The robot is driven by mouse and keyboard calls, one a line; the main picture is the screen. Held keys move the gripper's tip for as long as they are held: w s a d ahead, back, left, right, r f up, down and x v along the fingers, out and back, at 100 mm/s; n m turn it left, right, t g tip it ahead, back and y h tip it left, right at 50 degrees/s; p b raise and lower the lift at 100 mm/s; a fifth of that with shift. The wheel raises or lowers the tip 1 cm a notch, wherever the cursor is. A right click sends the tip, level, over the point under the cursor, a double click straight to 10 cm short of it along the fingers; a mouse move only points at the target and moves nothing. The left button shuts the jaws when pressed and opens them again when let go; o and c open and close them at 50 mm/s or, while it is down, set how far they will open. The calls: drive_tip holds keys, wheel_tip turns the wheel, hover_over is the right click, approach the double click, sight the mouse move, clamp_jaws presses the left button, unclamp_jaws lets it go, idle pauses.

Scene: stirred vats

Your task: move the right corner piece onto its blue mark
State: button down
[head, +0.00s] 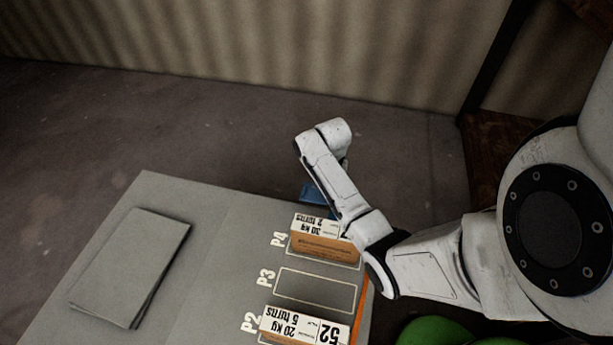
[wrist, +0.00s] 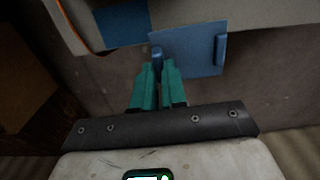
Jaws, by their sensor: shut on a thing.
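In the wrist view my gripper (wrist: 157,68) has its teal fingers close together on a dark upright tab of the blue corner piece (wrist: 190,50). The piece is a flat blue plate with another raised strip along its right side. It overlaps the table edge, with most of it in front of the floor. A darker blue patch on the table, apparently the blue mark (wrist: 122,22), lies up and left of the piece, apart from it. In the head view a blue part, likely the corner piece (head: 311,193), shows at the table's edge behind my arm; my fingers are hidden there.
The grey table (head: 215,205) has outlined places P2, P3 and P4. One labelled box (head: 326,243) stands at P4 close to my arm, another (head: 300,327) at P2; P3 is empty. A flat grey slab (head: 135,262) lies at left. Bare floor lies beyond the table.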

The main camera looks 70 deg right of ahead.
drive_tip(key=s+f+p, duration=0.1)
drive_tip(key=s+p, duration=0.2)
drive_tip(key=s, duration=0.7)
wheel_tip(320, 180, down, 5)
drive_tip(key=b, duration=0.5)
drive_tip(key=shift+s+r+b, duration=0.1)
drive_tip(key=shift+r+b, duration=0.05)
drive_tip(key=shift+b, duration=0.2)
drive_tip(key=shift+f+b, duration=1.05)
drive_tip(key=shift+f, duration=0.95)
drive_tip(key=c, duration=1.1)
unclamp_jaws()
wheel_tip(320, 180, up, 11)
drive_tip(key=p, duration=0.2)
